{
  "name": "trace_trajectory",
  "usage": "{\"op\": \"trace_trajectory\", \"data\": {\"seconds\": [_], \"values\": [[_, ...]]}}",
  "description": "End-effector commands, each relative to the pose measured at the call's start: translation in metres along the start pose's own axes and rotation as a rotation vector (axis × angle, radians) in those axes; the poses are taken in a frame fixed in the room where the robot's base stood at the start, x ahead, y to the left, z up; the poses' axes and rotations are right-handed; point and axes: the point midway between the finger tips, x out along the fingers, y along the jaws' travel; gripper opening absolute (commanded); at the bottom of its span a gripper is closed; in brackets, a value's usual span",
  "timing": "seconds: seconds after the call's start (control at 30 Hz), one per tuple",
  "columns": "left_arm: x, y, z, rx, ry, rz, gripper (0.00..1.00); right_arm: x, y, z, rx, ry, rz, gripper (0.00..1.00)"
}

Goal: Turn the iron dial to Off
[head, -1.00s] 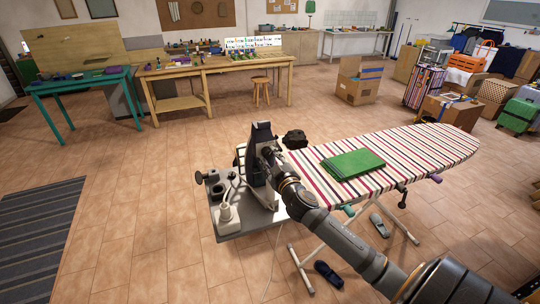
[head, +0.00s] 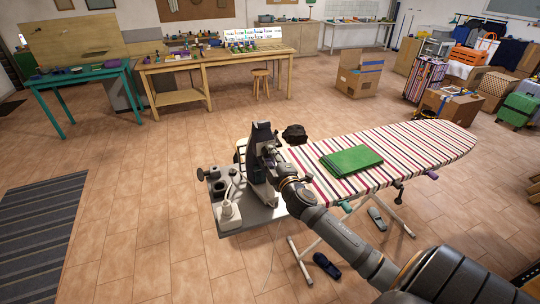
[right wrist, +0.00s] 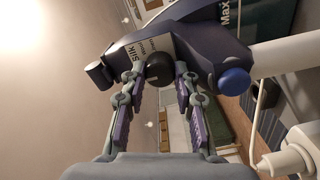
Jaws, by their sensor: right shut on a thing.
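The iron (head: 262,133) stands upright, dark, on the grey rest at the left end of the ironing board. It also shows in the right wrist view, with its dark purple body (right wrist: 195,35) across the top. In the head view my right gripper (head: 268,158) reaches the iron from the right. The dial's pointer setting is unclear. My left gripper is out of view.
The striped ironing board (head: 415,140) carries a folded green cloth (head: 350,160). The grey rest (head: 255,217) holds a white plug-like part (head: 229,215). A black item (head: 294,134) lies behind the iron. Slippers (head: 327,265) lie on the floor below.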

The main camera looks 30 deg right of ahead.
Motion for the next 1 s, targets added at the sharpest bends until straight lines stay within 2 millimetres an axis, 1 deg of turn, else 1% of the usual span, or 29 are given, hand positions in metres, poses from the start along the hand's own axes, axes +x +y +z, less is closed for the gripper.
{"op": "trace_trajectory", "data": {"seconds": [0.47,0.5,0.67,0.93,1.0], "values": [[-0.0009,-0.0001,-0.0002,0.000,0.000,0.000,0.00,0.0000,-0.0003,0.0001,-0.017,0.000,-0.001,0.00],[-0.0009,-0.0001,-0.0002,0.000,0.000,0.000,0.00,0.0000,-0.0003,0.0001,-0.017,0.000,-0.001,0.31],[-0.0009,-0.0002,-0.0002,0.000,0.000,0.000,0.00,0.0000,-0.0002,0.0002,-0.016,0.000,-0.001,0.53],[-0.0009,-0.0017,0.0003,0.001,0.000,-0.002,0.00,-0.0003,-0.0002,0.0002,-0.016,0.000,-0.001,0.53],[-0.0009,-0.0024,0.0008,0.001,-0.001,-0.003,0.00,-0.0036,-0.0005,0.0005,-0.017,0.000,-0.002,0.53]]}}
